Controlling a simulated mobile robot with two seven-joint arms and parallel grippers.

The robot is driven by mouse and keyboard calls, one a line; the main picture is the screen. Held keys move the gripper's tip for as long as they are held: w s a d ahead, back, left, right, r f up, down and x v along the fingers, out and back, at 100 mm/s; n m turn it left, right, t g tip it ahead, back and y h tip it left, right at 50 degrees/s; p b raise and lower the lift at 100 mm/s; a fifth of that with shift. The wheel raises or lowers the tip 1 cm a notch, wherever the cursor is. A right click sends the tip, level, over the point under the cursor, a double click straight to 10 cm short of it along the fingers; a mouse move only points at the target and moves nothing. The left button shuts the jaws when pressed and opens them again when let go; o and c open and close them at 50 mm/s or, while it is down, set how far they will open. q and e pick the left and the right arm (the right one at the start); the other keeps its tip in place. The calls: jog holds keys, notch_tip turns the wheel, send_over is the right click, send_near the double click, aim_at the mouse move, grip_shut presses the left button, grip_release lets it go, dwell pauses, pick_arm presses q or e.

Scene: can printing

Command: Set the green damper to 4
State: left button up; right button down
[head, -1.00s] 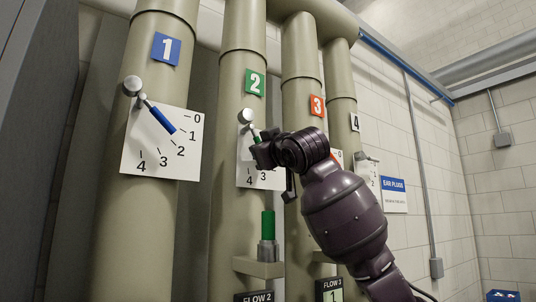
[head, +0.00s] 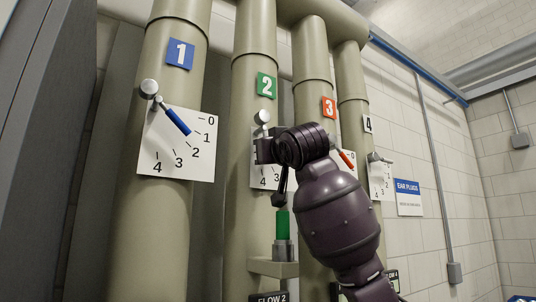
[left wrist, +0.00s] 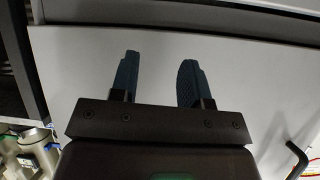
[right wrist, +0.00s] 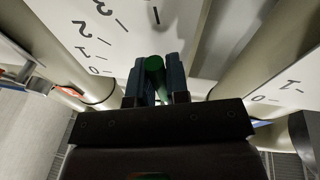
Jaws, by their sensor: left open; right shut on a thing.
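The green damper's white dial (head: 257,177) is on the second pipe, under the green 2 sign (head: 267,85). Its grey pivot knob (head: 262,117) shows above my right gripper (head: 262,151), which covers the lever and much of the dial. The 4 and 3 show below the gripper. In the right wrist view, the green lever (right wrist: 154,64) sits between the two closed fingers (right wrist: 153,75). A tick lies just beyond its tip; which number it belongs to I cannot tell. My left gripper (left wrist: 160,65) is open and empty in front of a pale grey panel.
A blue lever (head: 177,121) on pipe 1's dial points between 1 and 2. A red lever (head: 347,158) is just right of my right wrist. A green gauge bar (head: 282,223) on a bracket (head: 272,267) stands below the gripper.

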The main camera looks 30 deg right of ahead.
jog(key=c, duration=1.1)
grip_release()
jog(key=shift+s, duration=0.15)
jog(key=b+v, duration=0.2)
jog(key=v, duration=0.8)
jog(key=shift+s+b, duration=0.25)
jog(key=shift+b, duration=0.05)
jog(key=shift+f, duration=0.1)
